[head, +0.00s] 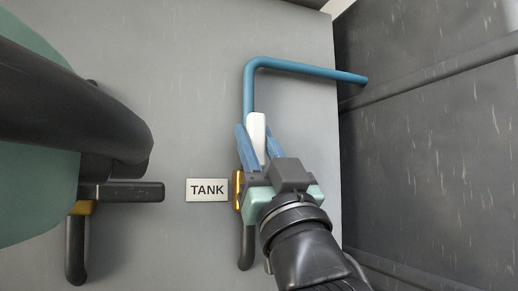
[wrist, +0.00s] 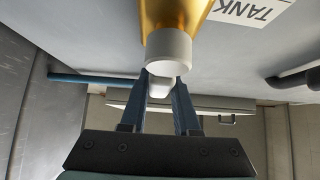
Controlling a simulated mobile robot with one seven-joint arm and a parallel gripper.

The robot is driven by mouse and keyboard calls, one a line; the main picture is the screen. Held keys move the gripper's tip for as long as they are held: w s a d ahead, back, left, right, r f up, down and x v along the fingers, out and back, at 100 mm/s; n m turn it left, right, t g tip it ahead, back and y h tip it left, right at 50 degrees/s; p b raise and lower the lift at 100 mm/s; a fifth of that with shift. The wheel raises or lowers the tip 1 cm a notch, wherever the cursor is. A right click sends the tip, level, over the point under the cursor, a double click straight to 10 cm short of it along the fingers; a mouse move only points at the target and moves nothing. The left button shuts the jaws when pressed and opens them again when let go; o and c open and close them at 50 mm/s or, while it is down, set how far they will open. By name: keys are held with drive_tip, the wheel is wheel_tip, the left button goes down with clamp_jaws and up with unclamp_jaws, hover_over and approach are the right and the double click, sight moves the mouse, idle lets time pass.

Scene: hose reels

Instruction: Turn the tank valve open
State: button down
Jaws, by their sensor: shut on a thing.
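The tank valve has a brass body (head: 238,190) beside the TANK label (head: 207,190) on the grey panel. It also shows at the top of the wrist view (wrist: 182,14), with a round white hub (wrist: 168,52) under it. Its white lever (head: 256,122) points up in the head view, roughly along the blue pipe. My gripper (head: 257,142) is shut on the lever, one blue finger on each side. In the wrist view the lever (wrist: 160,89) lies between the fingers. My wrist hides part of the valve in the head view.
A blue pipe (head: 305,68) runs up from the valve and bends right. A dark pipe (head: 247,248) runs down. At left, another valve has a dark lever (head: 125,192) pointing sideways. A dark wall (head: 430,160) stands at right.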

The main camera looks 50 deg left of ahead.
drive_tip(key=c, duration=0.6)
unclamp_jaws()
drive_tip(key=shift+c, duration=0.2)
drive_tip(key=b+v, duration=0.2)
drive_tip(key=v, duration=1.1)
